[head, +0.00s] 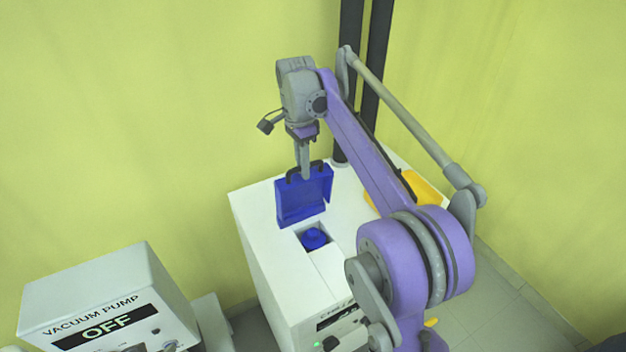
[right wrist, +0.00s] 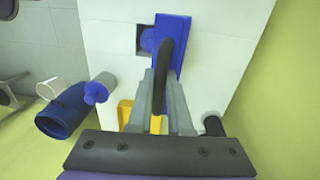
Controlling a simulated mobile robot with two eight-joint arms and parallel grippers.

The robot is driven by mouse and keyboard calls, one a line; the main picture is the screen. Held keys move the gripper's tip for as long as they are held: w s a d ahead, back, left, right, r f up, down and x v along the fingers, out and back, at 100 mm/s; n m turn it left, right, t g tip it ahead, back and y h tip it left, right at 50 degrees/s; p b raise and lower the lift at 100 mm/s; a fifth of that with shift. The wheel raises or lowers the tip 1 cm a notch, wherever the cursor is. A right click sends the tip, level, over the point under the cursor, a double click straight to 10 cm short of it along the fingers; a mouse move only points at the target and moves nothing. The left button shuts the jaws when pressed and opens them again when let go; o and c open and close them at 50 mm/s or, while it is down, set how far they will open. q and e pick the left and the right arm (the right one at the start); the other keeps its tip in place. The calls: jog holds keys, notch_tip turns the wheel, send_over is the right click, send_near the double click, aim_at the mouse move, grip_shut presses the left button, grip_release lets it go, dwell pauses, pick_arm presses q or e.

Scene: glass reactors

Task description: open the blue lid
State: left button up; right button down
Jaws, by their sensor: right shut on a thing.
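The blue lid (head: 303,202) stands upright, swung up on the top of the white cabinet (head: 262,205), behind a square opening. The opening is uncovered and a round blue part (head: 314,239) shows inside it. My right gripper (head: 305,173) is shut on the lid's black handle at its upper edge. In the right wrist view, my right gripper's fingers (right wrist: 160,90) pinch the black handle (right wrist: 170,62), with the blue lid (right wrist: 183,42) seen nearly edge-on beside the opening. My left gripper is not in view.
A vacuum pump box (head: 95,300) reading OFF stands at lower left. A yellow object (head: 425,190) lies behind my right arm on the cabinet. Dark posts (head: 350,110) rise behind the cabinet. A blue cylindrical vessel (right wrist: 65,112) is at left in the wrist view.

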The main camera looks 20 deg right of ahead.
jog(key=w, duration=0.9)
jog(key=shift+a+f, duration=0.35)
jog(key=c, duration=0.8)
grip_release()
jog(key=shift+c, duration=0.2)
jog(key=shift+s+r, duration=0.1)
